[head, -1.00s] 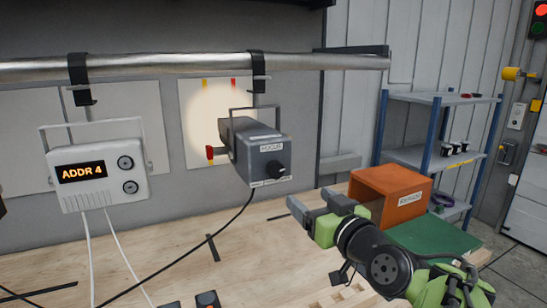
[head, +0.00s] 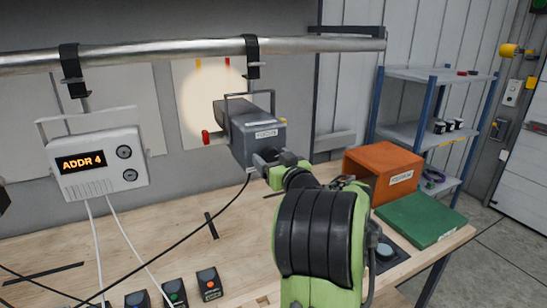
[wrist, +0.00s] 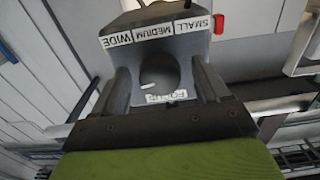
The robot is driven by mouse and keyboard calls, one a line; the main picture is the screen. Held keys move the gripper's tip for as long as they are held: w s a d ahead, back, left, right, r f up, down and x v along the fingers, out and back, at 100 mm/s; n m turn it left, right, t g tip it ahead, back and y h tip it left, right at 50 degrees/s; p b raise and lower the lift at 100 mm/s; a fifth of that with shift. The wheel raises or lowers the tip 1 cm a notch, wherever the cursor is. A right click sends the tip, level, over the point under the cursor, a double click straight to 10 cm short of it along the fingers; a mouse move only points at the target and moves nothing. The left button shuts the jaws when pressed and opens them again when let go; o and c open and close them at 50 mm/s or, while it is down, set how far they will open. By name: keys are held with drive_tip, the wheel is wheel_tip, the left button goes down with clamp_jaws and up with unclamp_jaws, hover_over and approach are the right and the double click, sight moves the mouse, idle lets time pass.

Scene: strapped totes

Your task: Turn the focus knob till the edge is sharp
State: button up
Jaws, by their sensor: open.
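The dark grey spotlight (head: 245,125) hangs from the rail with its back facing me and a FOCUS label on it. Its round dark focus knob (wrist: 158,74) shows in the wrist view with a white pointer mark. My gripper (wrist: 162,88) is open, with one finger on each side of the knob; I cannot tell if either touches it. In the head view my gripper (head: 268,157) hides the knob. The pale round light spot (head: 197,98) falls on the wall panel behind; its edge looks somewhat soft, and the spotlight covers part of it.
The metal rail (head: 160,57) runs above. A white box reading ADDR 4 (head: 98,163) hangs at left. Cables cross the wooden bench (head: 170,215). Several button boxes (head: 209,284) stand at the front. An orange bin (head: 384,172) and green mat (head: 420,219) are at right.

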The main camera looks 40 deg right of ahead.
drive_tip(key=shift+c, duration=0.4)
drive_tip(key=c, duration=0.9)
drive_tip(key=m+b, duration=0.2)
drive_tip(key=shift+f+m, duration=0.1)
drive_tip(key=shift+m, duration=0.3)
drive_tip(key=shift+c, duration=0.2)
drive_tip(key=shift+m, duration=0.7)
drive_tip(key=o, duration=1)
drive_tip(key=shift+s, duration=0.1)
drive_tip(key=b+v, duration=0.4)
drive_tip(key=v, duration=1.1)
drive_tip(key=shift+s+a+b, duration=0.25)
drive_tip(key=shift+s+b, duration=0.05)
drive_tip(key=shift+b, duration=0.1)
